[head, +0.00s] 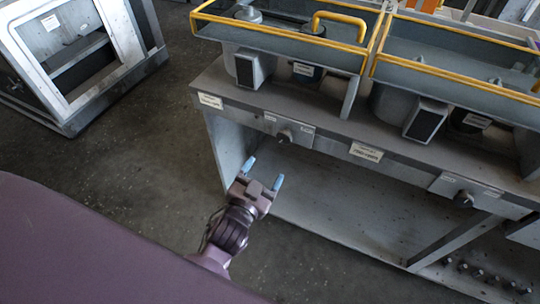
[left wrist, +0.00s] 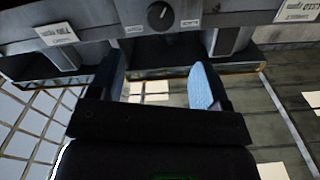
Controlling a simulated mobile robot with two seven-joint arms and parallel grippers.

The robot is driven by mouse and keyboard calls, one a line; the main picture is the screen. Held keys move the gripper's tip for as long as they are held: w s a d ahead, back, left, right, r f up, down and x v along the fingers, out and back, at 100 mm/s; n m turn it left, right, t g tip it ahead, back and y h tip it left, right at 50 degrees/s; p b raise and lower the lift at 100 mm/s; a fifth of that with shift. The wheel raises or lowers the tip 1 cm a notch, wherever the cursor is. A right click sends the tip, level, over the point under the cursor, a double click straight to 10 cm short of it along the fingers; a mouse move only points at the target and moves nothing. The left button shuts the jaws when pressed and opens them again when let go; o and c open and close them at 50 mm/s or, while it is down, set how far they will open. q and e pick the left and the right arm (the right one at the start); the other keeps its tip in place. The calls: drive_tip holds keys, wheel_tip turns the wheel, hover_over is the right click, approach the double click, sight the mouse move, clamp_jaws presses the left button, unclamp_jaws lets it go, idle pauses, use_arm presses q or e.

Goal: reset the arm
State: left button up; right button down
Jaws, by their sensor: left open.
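My left gripper (head: 263,174) is open and empty in the head view, with its two light-blue fingertips apart. It is in front of the grey workbench (head: 215,88), below the bench's front panel and near its left leg. In the left wrist view the two fingers (left wrist: 160,85) stand apart with nothing between them. A dark knob (left wrist: 159,14) on the bench front shows above them. The same knob (head: 284,136) shows in the head view up and to the right of the gripper. My right gripper is not in view.
Yellow-railed trays (head: 350,47) with machine parts stand on the bench. A second knob (head: 463,199) is farther right on the front panel. A low shelf (head: 350,215) under the bench looks mostly bare. A white-framed cabinet (head: 117,40) stands at upper left. The floor (head: 150,145) between is clear.

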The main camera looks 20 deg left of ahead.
use_arm(q)
drive_tip(key=shift+f, duration=0.1)
drive_tip(key=s+a+f+n+g, duration=0.1)
drive_tip(key=s+a+f+g, duration=0.2)
drive_tip(key=s+a+f, duration=0.2)
drive_tip(key=s+a+f+n+g+p, duration=0.1)
drive_tip(key=s+a+f+g, duration=0.3)
drive_tip(key=s, duration=0.6)
drive_tip(key=shift+a+f+n+y, duration=0.3)
drive_tip(key=shift+a+f, duration=0.15)
drive_tip(key=shift+f, duration=0.3)
